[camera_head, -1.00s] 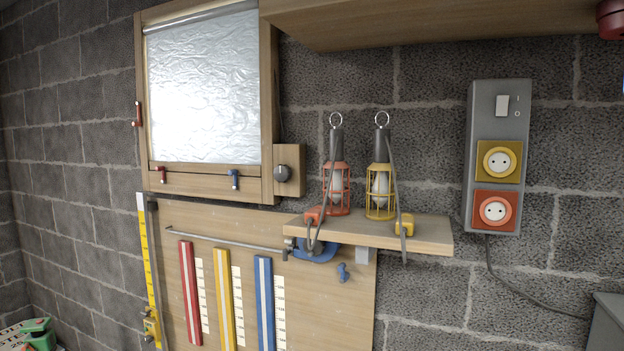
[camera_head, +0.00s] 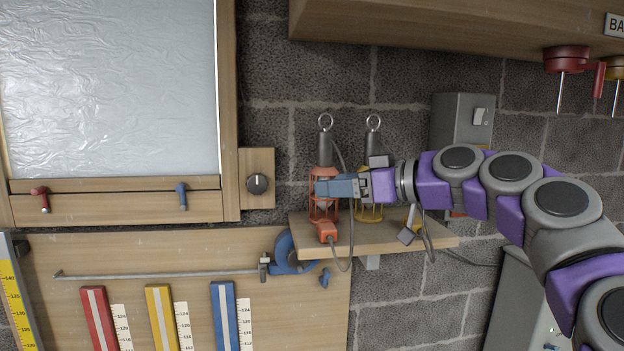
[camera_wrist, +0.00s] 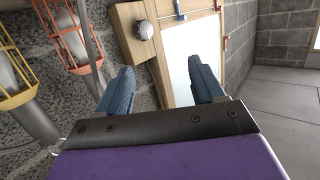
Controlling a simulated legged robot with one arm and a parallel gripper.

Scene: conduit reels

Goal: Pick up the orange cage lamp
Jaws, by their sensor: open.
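The orange cage lamp (camera_head: 324,150) stands upright on the small wooden shelf (camera_head: 385,238). It has a dark handle, a ring on top, and a cord with an orange plug (camera_head: 327,231). My gripper (camera_head: 322,188) overlaps the middle of its cage in the head view. In the wrist view my gripper (camera_wrist: 160,84) is open, with nothing between its blue fingers. There the orange lamp's cage (camera_wrist: 68,36) lies to the left, outside the fingers. The yellow cage lamp (camera_head: 373,145) stands just right of the orange one, its cage partly hidden behind my wrist.
A wooden overhead shelf (camera_head: 440,28) spans above. A grey socket box (camera_head: 462,119) is behind my arm.

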